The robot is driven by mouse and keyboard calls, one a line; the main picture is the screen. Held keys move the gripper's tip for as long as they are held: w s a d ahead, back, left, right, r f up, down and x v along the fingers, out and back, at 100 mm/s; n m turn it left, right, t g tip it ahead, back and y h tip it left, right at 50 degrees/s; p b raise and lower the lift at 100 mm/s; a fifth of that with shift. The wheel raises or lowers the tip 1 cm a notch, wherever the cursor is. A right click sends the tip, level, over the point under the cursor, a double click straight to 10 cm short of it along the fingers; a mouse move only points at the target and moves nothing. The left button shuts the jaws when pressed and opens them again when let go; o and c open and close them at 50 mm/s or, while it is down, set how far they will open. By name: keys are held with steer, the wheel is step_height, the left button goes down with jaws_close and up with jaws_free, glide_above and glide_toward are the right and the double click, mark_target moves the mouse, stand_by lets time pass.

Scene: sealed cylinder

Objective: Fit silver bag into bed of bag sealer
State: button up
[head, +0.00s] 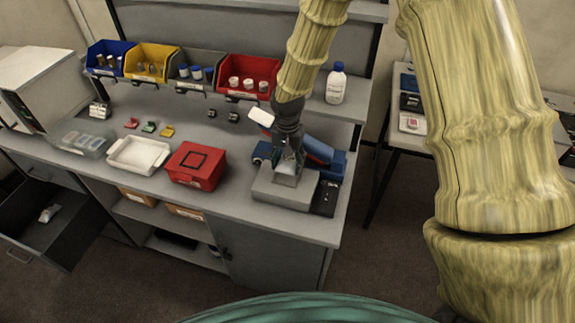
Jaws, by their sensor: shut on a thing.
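My gripper (288,152) points down over the right part of the grey bench. It is shut on the silver bag (287,168), a small pale grey piece hanging below the fingers. The bag is just above or touching a grey box-shaped device (268,190) with a dark panel on its right. A blue device (335,160) with a raised blue arm stands right behind the gripper; I cannot tell which of the two devices is the bag sealer. The gripper hides part of both, and the contact between bag and device is too small to make out.
A red box (196,165), a white tray (139,155) and a clear container (85,139) stand to the left. Coloured bins (249,75) line the back, with a white bottle (336,84) at right. A drawer (45,225) stands open at lower left.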

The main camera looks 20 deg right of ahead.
mark_target(288, 161)
steer(key=shift+s+f+p, duration=0.1)
steer(key=shift+f+p, duration=0.4)
steer(key=shift+f, duration=0.95)
steer(key=shift+f, duration=0.3)
steer(key=o, duration=1)
steer(key=shift+r, duration=0.15)
steer(key=shift+r+p, duration=0.3)
steer(key=shift+p, duration=0.1)
steer(key=shift+r+b, duration=0.45)
steer(key=shift+b, duration=0.1)
steer(key=shift+r+b, duration=1.95)
steer(key=shift+r, duration=3.5)
